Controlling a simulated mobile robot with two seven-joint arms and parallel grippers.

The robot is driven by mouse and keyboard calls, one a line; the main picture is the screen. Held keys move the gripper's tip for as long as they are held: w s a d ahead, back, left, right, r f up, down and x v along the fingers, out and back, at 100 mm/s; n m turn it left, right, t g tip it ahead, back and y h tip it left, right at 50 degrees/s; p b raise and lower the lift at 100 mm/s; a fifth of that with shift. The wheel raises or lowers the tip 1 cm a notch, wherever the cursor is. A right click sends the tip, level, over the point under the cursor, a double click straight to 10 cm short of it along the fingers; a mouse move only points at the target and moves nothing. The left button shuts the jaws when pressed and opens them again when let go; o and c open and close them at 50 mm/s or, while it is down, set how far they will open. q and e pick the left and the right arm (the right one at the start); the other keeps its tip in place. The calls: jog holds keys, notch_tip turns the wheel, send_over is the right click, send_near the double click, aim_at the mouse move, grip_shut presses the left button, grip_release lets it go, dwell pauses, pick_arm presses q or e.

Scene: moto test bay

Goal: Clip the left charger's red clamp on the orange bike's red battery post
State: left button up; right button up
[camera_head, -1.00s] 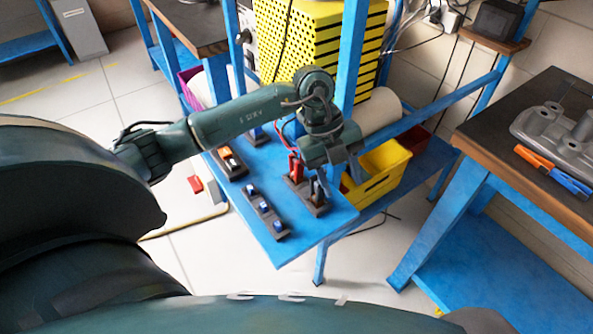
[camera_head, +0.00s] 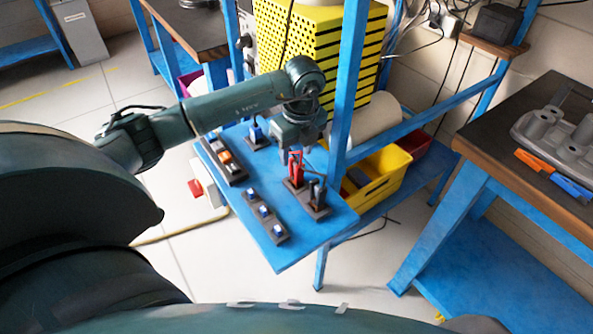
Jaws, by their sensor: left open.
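A red clamp (camera_head: 297,168) stands upright in a dark holder on the blue shelf (camera_head: 276,175), with a black clamp (camera_head: 317,192) beside it in front. I cannot tell from this view which charger the red clamp belongs to. My left gripper (camera_head: 291,156) points down at the upper end of the red clamp. It is open, and its fingers are partly hidden, so I cannot tell whether they touch the clamp. The orange bike and its red battery post are not in view. My right gripper is not in view.
Dark blocks with blue (camera_head: 264,211) and orange (camera_head: 226,158) parts lie on the shelf. A blue upright post (camera_head: 346,90) stands close right of my left gripper. A yellow bin (camera_head: 376,178) is behind it. A dark-topped bench (camera_head: 500,155) stands at right.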

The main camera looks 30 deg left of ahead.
aim_at(297, 161)
pick_arm(q)
jog(key=shift+w+a+f, duration=0.1)
jog(key=shift+f, duration=1.05)
jog(key=shift+f, duration=0.2)
jog(key=f, duration=0.4)
jog(key=shift+w+a+f+p, duration=0.2)
jog(key=shift+w+f+p, duration=0.15)
jog(key=shift+f, duration=0.05)
jog(key=c, duration=1)
jog(key=shift+r, duration=0.1)
